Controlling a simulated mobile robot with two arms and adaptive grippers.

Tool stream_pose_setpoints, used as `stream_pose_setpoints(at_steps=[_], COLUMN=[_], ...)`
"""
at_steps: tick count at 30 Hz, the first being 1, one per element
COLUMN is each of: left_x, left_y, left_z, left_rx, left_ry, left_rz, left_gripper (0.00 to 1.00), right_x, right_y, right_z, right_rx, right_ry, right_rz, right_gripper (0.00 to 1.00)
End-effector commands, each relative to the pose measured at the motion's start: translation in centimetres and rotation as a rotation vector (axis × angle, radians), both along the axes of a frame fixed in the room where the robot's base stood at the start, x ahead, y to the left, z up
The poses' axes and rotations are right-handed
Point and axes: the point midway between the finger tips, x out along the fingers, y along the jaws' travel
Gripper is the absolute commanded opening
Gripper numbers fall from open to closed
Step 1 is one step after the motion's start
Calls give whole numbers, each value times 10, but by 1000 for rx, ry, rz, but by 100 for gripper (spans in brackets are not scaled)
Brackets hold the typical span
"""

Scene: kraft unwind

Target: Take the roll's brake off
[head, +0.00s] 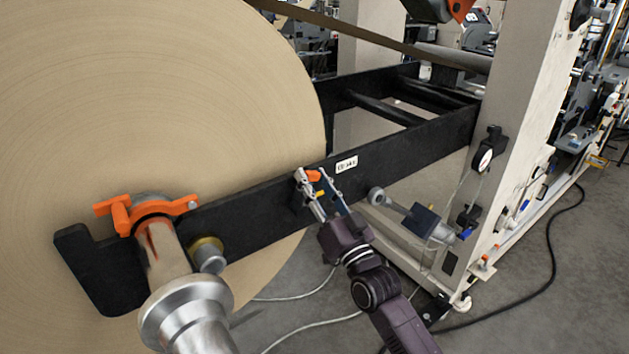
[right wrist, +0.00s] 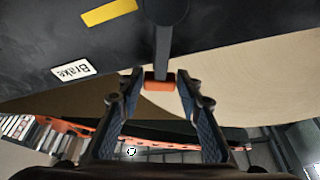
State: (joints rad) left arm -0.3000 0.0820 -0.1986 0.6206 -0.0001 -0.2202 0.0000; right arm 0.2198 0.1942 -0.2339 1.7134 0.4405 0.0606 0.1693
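The brake lever (right wrist: 162,50) is a dark bar with an orange end (right wrist: 159,82), hanging from the black arm in the right wrist view. A white label reading "Brake" (right wrist: 75,70) is left of it. In the head view the orange end (head: 313,176) shows at my right gripper (head: 322,190), against the black arm (head: 270,200). My right gripper is open, its fingers (right wrist: 158,95) on either side of the orange end with a gap to each. The large brown paper roll (head: 150,100) fills the left. My left gripper is not in view.
An orange clamp (head: 147,213) sits over the roll's shaft, with a metal chuck (head: 187,308) in front. A pale machine column (head: 520,130) with a gauge (head: 484,158) stands at the right. Cables (head: 553,262) lie on the grey floor.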

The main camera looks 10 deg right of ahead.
Motion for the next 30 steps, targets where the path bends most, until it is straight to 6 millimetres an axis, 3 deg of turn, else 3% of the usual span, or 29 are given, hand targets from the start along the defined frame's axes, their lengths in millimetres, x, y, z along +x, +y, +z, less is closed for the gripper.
stream_pose_setpoints(at_steps=[3, 14, 30], left_x=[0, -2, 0], left_y=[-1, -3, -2], left_z=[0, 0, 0], left_rx=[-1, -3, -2], left_ry=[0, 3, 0], left_rz=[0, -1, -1], left_gripper=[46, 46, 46], right_x=[0, -5, -91], right_y=[0, -2, -24], right_z=[0, -3, -37], right_rx=[1, 1, 0], right_ry=[0, 1, 3], right_rz=[0, -1, 0], right_gripper=[46, 46, 46])
